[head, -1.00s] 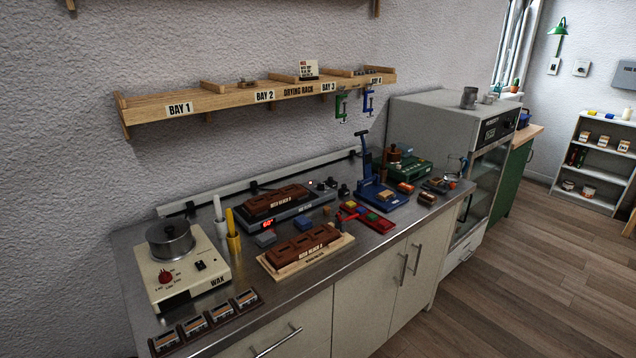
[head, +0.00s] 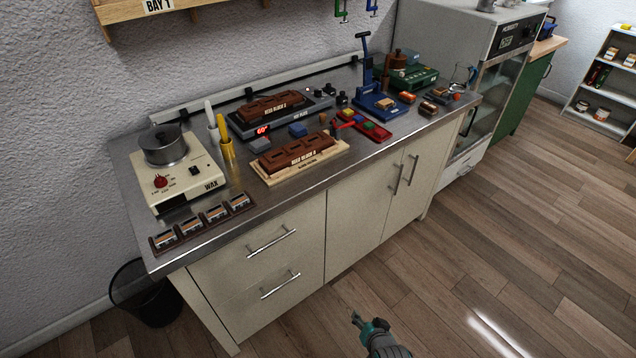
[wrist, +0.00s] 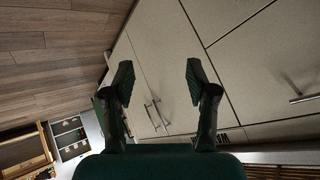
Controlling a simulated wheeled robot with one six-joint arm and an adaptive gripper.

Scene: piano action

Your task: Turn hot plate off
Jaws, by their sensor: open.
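The hot plate (head: 294,117) is a dark grey flat unit towards the back of the steel worktop. A brown bead block (head: 270,106) lies on top of it. A red lit display (head: 262,131) shows at its front left and reads about 60. Small dark knobs (head: 342,98) stand near its right end; I cannot tell which of them belong to it. My gripper (head: 356,318) is low in front of the cabinets, well away from the hot plate. In the wrist view my gripper (wrist: 158,80) is open and empty, with cabinet doors beyond its fingers.
A cream wax heater (head: 205,168) with a metal pot stands at the left. A second bead block (head: 296,153) on a wooden board lies in front of the hot plate. A blue press (head: 375,100) stands to the right. The floor (head: 470,260) before the cabinets is clear.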

